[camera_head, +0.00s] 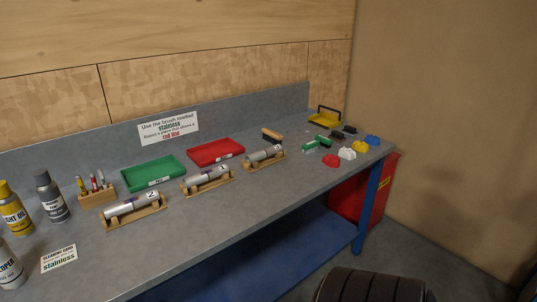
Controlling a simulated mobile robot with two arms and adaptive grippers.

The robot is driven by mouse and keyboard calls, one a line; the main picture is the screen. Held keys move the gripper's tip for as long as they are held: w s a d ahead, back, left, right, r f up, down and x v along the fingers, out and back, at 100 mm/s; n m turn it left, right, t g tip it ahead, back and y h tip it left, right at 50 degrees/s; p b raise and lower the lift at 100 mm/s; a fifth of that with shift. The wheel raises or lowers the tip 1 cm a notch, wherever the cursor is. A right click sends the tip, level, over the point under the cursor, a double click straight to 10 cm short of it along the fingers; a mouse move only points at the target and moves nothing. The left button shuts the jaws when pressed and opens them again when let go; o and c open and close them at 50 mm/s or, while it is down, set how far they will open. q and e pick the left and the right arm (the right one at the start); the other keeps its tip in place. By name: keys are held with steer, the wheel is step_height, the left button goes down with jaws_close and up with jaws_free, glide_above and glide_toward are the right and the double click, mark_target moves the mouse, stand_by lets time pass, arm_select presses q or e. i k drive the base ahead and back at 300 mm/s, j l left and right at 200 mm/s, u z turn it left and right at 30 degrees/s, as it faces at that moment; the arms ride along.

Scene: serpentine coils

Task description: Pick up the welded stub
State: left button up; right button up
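Three silvery metal stubs lie in wooden cradles in a row on the grey workbench. The nearest stub (126,208), marked 2, rests in the left cradle (137,223). A second stub (205,178), whose mark looks like a 3, rests in the middle cradle. The third stub (261,155) rests in the right cradle; its mark is too small to read. Weld seams are too small to make out, so I cannot tell which is the welded stub. Neither of my grippers is in view.
Behind the stubs are a green tray (152,174), a red tray (214,152) and a wooden-handled brush (272,135). Bottles (51,196) and a marker block (97,194) stand left. Coloured blocks and a yellow tray (323,119) sit far right. The bench front is mostly clear.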

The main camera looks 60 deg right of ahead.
mark_target(265, 153)
steer(key=z, duration=1.95)
steer(key=i+l, duration=0.15)
steer(key=u, duration=0.05)
